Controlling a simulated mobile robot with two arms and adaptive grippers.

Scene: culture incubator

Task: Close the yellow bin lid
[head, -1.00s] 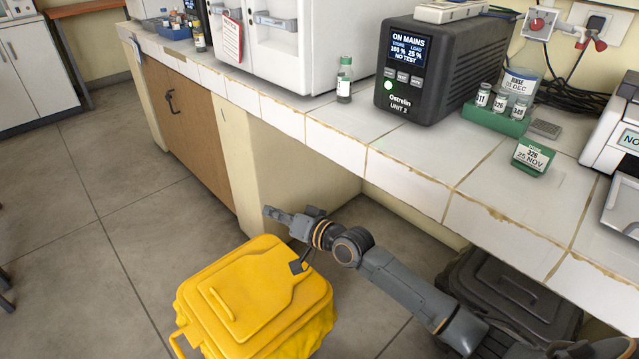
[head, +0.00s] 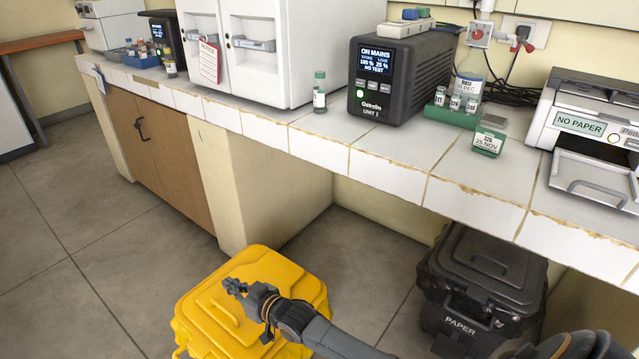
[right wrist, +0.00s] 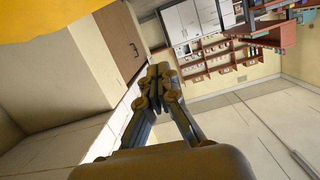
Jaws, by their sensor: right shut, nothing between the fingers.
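The yellow bin (head: 190,340) stands on the floor at the bottom of the head view. Its yellow lid (head: 285,268) lies down flat over the top, with a raised handle on it; no gap shows on the visible sides. My right gripper (head: 236,287) is over the lid, its fingers together and empty. Whether it touches the lid I cannot tell. In the right wrist view the right gripper (right wrist: 158,72) is shut with nothing between its fingertips, and a yellow surface (right wrist: 50,15) fills the upper left corner. My left gripper is not in view.
A black paper bin (head: 485,275) stands under the tiled bench (head: 400,180), right of the yellow bin. On the bench are a power unit (head: 400,80), a green-capped vial (head: 319,92), a green rack (head: 450,115) and a printer (head: 590,115). Floor left of the yellow bin is clear.

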